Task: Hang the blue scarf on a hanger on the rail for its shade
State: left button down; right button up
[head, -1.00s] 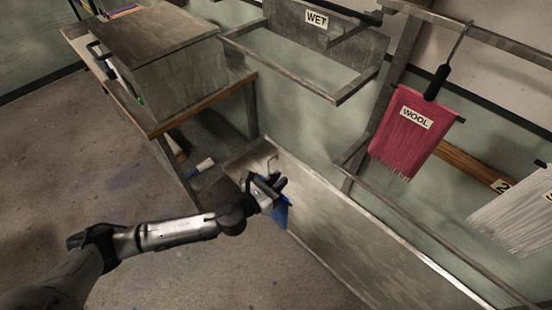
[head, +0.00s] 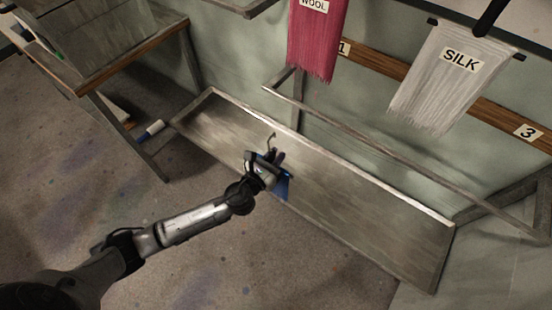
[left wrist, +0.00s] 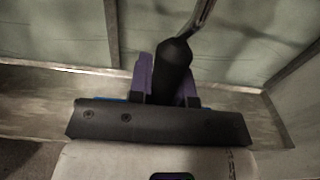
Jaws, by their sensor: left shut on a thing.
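My left gripper (head: 268,160) is shut on the dark handle of a hanger in the head view. The hanger's metal hook (head: 272,140) sticks up above the fingers. The blue scarf (head: 283,188) shows below and beside the gripper, mostly hidden by it. In the left wrist view, the black handle (left wrist: 173,68) stands upright between the purple fingers, with its metal hook (left wrist: 200,15) rising above. A pink scarf (head: 317,40) marked WOOL and a white scarf (head: 440,90) marked SILK hang at the upper right. The tops of their hangers are out of view, and my right gripper is not seen.
A long grey trough or shelf (head: 370,222) lies low beyond the gripper. A thin bar (head: 370,148) runs above it. A wooden strip (head: 400,77) with number plates 1 and 3 is on the wall. A table (head: 140,52) stands at the upper left. The floor at left is open.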

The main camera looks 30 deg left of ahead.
pick_arm(q)
jog(key=w+d+f+b, duration=0.1)
jog(key=w+b, duration=0.6)
jog(key=w, duration=0.8)
jog(key=shift+w+d+f+b, duration=0.25)
jog(key=shift+d+f+b, duration=0.1)
jog(key=shift+f+b, duration=0.1)
dwell(0.5)
dwell(0.5)
